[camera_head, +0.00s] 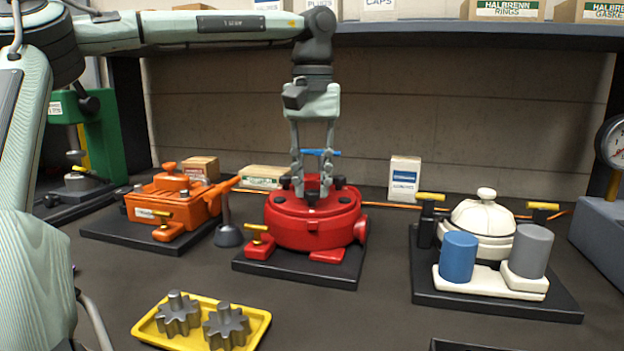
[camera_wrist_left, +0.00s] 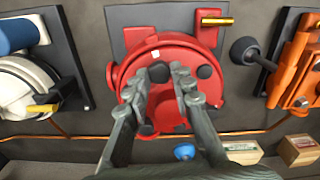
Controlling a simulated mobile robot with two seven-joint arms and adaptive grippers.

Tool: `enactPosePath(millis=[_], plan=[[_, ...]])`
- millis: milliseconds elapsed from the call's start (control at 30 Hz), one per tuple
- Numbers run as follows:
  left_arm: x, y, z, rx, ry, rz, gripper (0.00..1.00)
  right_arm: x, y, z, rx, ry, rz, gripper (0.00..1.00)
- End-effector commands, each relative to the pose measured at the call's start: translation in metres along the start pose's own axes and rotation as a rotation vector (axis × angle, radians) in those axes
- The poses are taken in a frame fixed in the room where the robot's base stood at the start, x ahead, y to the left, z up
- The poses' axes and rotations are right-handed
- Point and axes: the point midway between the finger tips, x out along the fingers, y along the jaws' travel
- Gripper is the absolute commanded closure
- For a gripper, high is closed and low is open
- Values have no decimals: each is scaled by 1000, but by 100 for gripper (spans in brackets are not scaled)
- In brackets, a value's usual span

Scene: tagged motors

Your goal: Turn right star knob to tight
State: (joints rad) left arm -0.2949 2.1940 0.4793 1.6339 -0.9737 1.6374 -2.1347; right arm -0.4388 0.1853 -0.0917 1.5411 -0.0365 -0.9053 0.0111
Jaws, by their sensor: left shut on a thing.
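The red round housing (camera_head: 315,228) stands on a black base plate in the middle of the bench. Dark knobs sit on its top, one of them at the right (camera_head: 340,182); their star shape is too small to make out. My left gripper (camera_head: 312,193) points straight down onto the top of the housing. In the left wrist view its fingers (camera_wrist_left: 158,80) close around a dark knob (camera_wrist_left: 158,71). The fingers partly hide the top, so I cannot tell for sure which knob this is. My right gripper is not in view.
An orange unit (camera_head: 172,205) and a dark plunger-like piece (camera_head: 229,236) stand to the left. A white unit with blue (camera_head: 459,258) and grey cylinders stands to the right. A yellow tray (camera_head: 258,328) with gears lies in front. A blue handle (camera_head: 322,153) shows by the fingers.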

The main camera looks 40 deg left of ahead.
Motion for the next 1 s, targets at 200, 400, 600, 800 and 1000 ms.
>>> enactPosePath(millis=[200,400,600,800,1000], plan=[[-5,1,-2,204,12,6,100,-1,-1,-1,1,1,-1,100],[-6,1,-2,385,13,5,100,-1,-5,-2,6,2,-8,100],[-5,1,-2,536,13,4,100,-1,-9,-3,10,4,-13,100],[-5,1,-2,641,14,3,100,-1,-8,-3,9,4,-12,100],[-5,1,-2,698,14,3,100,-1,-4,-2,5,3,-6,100]])
